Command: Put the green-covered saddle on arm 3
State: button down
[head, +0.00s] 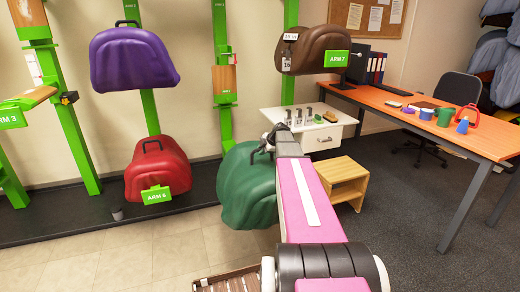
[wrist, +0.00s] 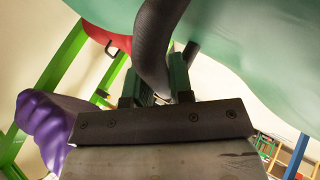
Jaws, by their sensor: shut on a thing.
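The green-covered saddle (head: 247,190) hangs from my gripper (head: 268,143) in the middle of the head view, in front of the rack and clear of the floor. My gripper is shut on the dark handle at its top. In the wrist view the handle (wrist: 158,40) passes between the jaws (wrist: 160,85), with the green cover (wrist: 250,45) beside it. Arm 3 (head: 28,106) is a wood-topped arm with a green label (head: 12,115) at the far left, and its top looks empty. My arm hides part of the saddle's right side.
A purple saddle (head: 133,60) and a red saddle (head: 157,168) labelled Arm 6 sit on the rack between the green one and arm 3. A brown saddle (head: 312,50) is on Arm 7. A white cabinet (head: 325,134), wooden stool (head: 343,180) and orange desk (head: 420,122) stand right. Floor at left front is clear.

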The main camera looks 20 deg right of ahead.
jog(key=shift+s+d, duration=0.15)
jog(key=shift+s, duration=4.75)
jog(key=shift+r, duration=0.1)
